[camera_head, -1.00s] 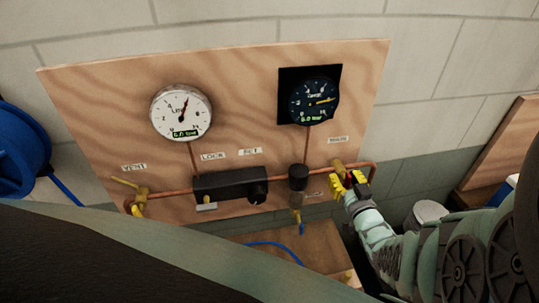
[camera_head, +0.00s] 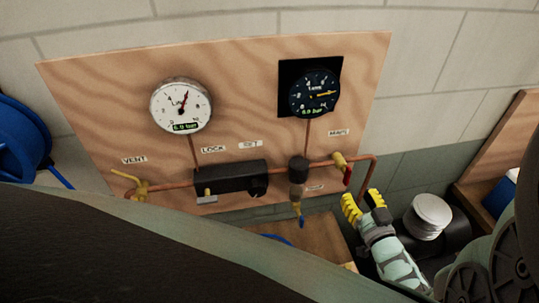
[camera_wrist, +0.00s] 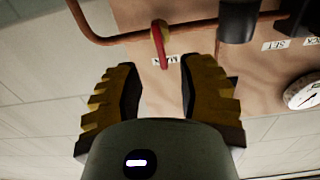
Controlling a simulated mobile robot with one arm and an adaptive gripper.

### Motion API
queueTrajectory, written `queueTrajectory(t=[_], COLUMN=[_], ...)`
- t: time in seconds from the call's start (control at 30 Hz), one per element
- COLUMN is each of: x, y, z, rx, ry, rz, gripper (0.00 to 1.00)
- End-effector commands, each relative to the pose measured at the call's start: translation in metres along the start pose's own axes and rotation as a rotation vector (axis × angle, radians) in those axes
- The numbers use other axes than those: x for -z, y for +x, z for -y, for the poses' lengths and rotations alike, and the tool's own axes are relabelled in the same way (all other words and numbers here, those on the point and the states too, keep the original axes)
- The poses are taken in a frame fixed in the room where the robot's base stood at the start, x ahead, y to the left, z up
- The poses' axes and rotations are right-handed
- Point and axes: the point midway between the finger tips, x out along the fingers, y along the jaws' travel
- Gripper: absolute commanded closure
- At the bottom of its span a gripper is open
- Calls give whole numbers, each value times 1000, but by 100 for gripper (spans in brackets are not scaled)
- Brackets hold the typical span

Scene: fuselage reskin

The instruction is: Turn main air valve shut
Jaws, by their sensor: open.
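The main air valve has a brass body (camera_head: 338,159) on the copper pipe at the right of the wooden panel, by the MAIN label.
The panel carries a white gauge (camera_head: 181,106), a black gauge (camera_head: 314,92), a black regulator (camera_head: 230,178), a filter (camera_head: 298,172) and a yellow vent valve (camera_head: 140,188). A blue hose reel (camera_head: 20,140) is at left. A silver-topped canister (camera_head: 430,215) stands right of my gripper.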

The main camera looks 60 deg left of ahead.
Motion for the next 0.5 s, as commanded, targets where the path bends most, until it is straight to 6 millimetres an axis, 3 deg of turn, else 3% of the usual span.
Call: queueTrajectory(t=[0.2, 0.5], x=[0, 0], y=[-25, -30], z=[0, 0], rx=[-2, -1], ry=[2, 1], rz=[0, -1], gripper=[61, 61])
